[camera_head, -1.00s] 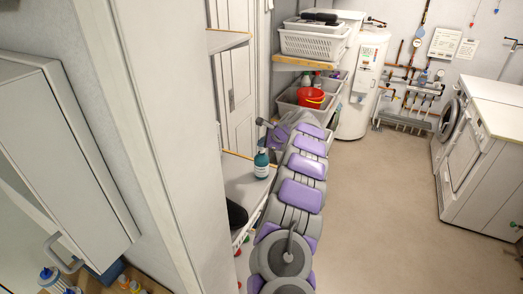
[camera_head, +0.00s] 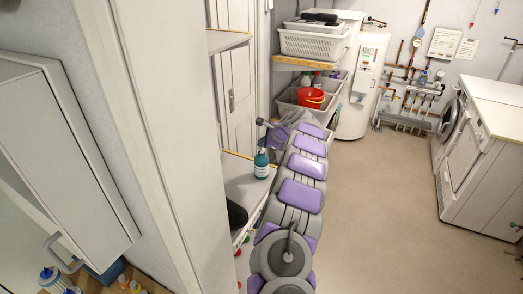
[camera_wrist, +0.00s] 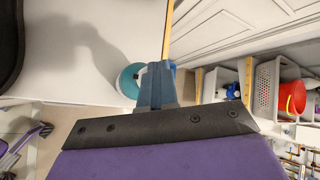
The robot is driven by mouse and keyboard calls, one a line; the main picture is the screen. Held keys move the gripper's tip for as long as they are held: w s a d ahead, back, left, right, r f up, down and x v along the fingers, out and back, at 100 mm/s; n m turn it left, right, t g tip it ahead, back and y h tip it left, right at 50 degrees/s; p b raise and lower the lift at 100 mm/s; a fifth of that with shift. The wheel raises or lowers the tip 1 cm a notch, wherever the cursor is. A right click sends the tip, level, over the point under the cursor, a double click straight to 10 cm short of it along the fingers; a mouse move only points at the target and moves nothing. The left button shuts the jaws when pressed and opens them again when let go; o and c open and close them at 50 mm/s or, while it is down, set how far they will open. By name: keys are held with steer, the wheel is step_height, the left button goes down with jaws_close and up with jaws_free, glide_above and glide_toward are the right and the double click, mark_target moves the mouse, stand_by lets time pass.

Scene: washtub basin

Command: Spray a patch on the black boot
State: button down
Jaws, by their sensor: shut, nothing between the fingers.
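A teal bottle (camera_head: 261,163) with a dark top stands upright on the light shelf (camera_head: 243,182) left of my arm in the head view. In the wrist view the teal bottle (camera_wrist: 129,84) shows from above, partly hidden behind my gripper (camera_wrist: 157,72). The blue fingers are together with nothing between them; whether they touch the bottle I cannot tell. A black object (camera_head: 237,214), likely the boot, lies on the nearer part of the shelf, partly cut off by the white panel. A dark shape at the wrist view's upper left (camera_wrist: 10,42) looks like the same object.
A red bucket (camera_head: 311,98) sits in a basket beyond the shelf, under a white basket (camera_head: 311,44). A tall white panel (camera_head: 180,120) stands close on the left. A white boiler (camera_head: 362,85) and white machines (camera_head: 485,150) stand farther off. The floor (camera_head: 385,200) on the right is clear.

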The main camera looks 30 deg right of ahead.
mark_target(262, 149)
steer(key=shift+f, duration=0.4)
stand_by(0.4)
steer(key=shift+r+p, duration=0.15)
steer(key=shift+p, duration=0.25)
steer(key=shift+r+p, duration=0.3)
steer(key=shift+p, duration=0.15)
step_height(262, 149, up, 6)
steer(key=p, duration=0.6)
steer(key=shift+r, duration=0.1)
steer(key=shift+a, duration=0.15)
stand_by(2.0)
